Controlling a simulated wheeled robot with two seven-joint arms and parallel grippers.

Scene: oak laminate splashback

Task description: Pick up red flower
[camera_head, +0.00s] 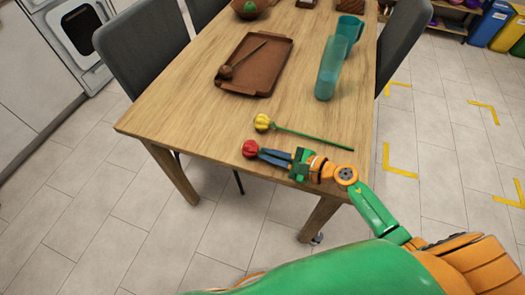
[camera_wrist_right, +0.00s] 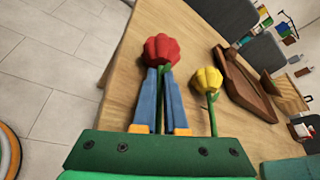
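The red flower (camera_head: 250,148) is at the near edge of the wooden table, and its red head (camera_wrist_right: 162,49) also shows in the right wrist view. My right gripper (camera_head: 263,154) reaches in from the right, just behind the flower head. In the right wrist view its blue fingers (camera_wrist_right: 163,75) stand close on both sides of the green stem, with hardly any gap. I cannot tell whether the flower still touches the table. A yellow flower (camera_head: 263,122) lies apart from it, farther in on the table; it also shows in the wrist view (camera_wrist_right: 209,80). My left gripper is not in view.
Dark chairs stand at both sides. The table's front left is clear.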

